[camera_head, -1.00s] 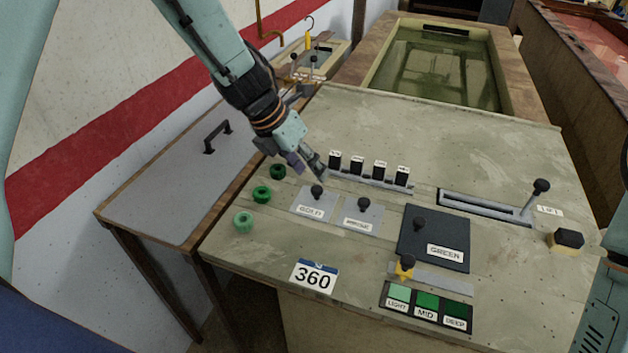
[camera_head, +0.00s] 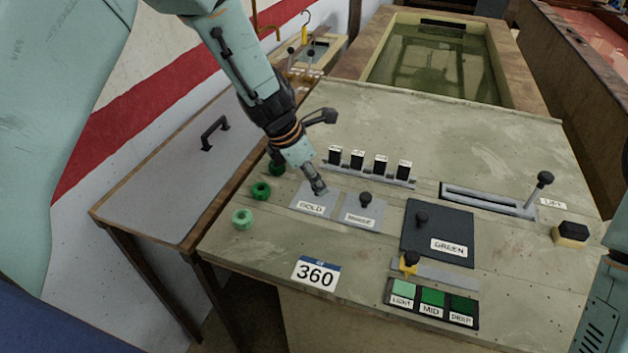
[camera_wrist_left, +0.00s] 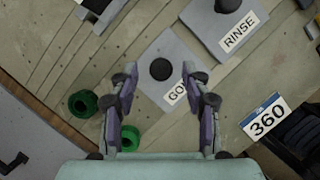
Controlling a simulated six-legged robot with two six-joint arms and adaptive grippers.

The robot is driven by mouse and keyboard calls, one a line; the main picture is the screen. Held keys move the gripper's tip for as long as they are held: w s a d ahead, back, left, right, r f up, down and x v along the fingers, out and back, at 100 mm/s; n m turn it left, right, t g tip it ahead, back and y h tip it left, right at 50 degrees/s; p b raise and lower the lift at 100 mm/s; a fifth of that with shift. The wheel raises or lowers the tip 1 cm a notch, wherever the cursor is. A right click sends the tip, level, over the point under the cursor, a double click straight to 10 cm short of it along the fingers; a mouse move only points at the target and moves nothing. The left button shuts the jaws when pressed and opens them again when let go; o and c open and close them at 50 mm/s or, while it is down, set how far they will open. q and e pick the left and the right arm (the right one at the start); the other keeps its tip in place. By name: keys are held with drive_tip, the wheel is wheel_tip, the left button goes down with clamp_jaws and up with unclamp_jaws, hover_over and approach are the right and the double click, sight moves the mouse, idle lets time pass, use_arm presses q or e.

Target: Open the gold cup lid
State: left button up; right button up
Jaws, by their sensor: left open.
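The gold cup lid (camera_head: 308,207) is a light grey square plate labelled GOLD on the panel's left part. Its dark round knob is hidden behind my left gripper (camera_head: 318,188) in the head view. In the left wrist view the lid (camera_wrist_left: 152,53) lies flat, with its black knob (camera_wrist_left: 160,69) just beyond the gap between the fingers. My left gripper (camera_wrist_left: 160,105) is open and empty, its two fingers apart above the panel near the lid. My right gripper is not in view.
The RINSE lid (camera_head: 362,211) with a black knob is close on the right. Green rings (camera_head: 242,218) stand on the left. Black blocks (camera_head: 357,160) line a rail behind. A lever (camera_head: 543,180) stands at right.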

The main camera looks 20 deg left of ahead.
use_arm(q)
drive_tip(key=shift+d+f, duration=0.15)
drive_tip(key=shift+f, duration=0.3)
drive_tip(key=shift+r, duration=0.1)
drive_tip(key=shift+w, duration=0.1)
drive_tip(key=c, duration=0.4)
clamp_jaws()
